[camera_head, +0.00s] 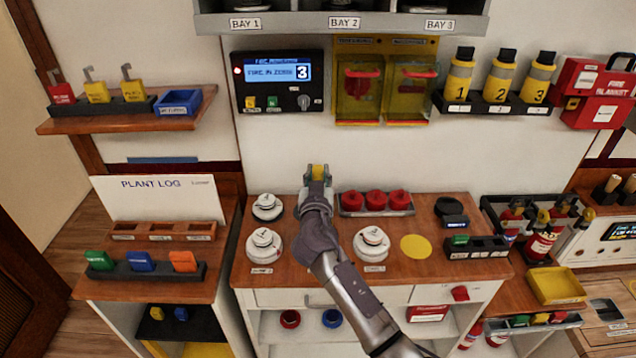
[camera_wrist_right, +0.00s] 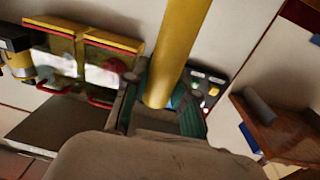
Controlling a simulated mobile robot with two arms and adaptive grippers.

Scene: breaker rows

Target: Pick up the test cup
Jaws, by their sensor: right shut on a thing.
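My right gripper (camera_head: 317,183) is above the back of the wooden counter, in front of the white wall. It is shut on a yellow cylinder-shaped thing (camera_head: 318,170), of which only a small end shows in the head view. In the right wrist view, the thing looks like a long smooth yellow pole (camera_wrist_right: 178,50) running up from between the fingers (camera_wrist_right: 160,100). No cup shape is visible on it, so I cannot tell whether it is the test cup. My left gripper is not in view.
White round detectors (camera_head: 264,245) and (camera_head: 371,244) stand on the counter (camera_head: 330,270) either side of my arm. A rack of red knobs (camera_head: 376,201) is just right of my gripper. A flat yellow disc (camera_head: 415,246) lies bare farther right. The alarm panel (camera_head: 278,82) hangs above.

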